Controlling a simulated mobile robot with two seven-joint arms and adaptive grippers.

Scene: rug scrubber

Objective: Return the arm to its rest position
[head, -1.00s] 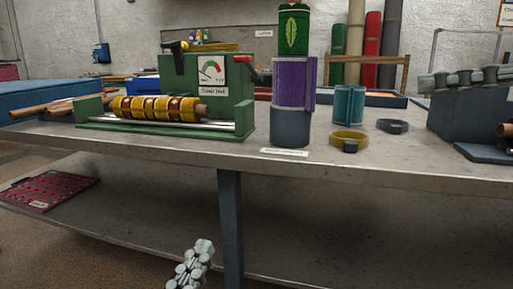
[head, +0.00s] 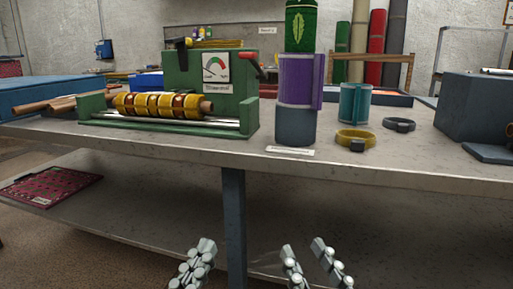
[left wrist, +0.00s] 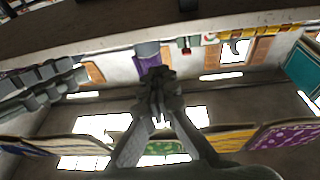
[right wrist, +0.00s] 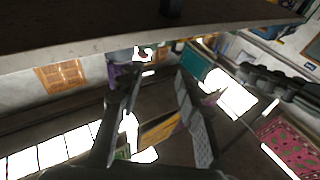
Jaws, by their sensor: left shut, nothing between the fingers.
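My left gripper (head: 205,245) shows at the bottom of the head view, below the bench's front edge. Its fingers lie together with nothing between them, and the left wrist view shows the fingertips (left wrist: 157,75) meeting. My right gripper (head: 303,247) is to its right, also low in front of the bench. Its two fingers are apart and empty in the head view and in the right wrist view (right wrist: 153,82). Both grippers are clear of the bench and touch nothing visible. Most of both arms is out of the head view.
The grey workbench (head: 380,170) spans the view, with a lower shelf. On it stand a green roller machine (head: 190,85), a purple-wrapped stack (head: 297,80), a teal cylinder (head: 355,104), a yellow ring (head: 355,138), a dark ring (head: 399,124) and a grey block (head: 480,105).

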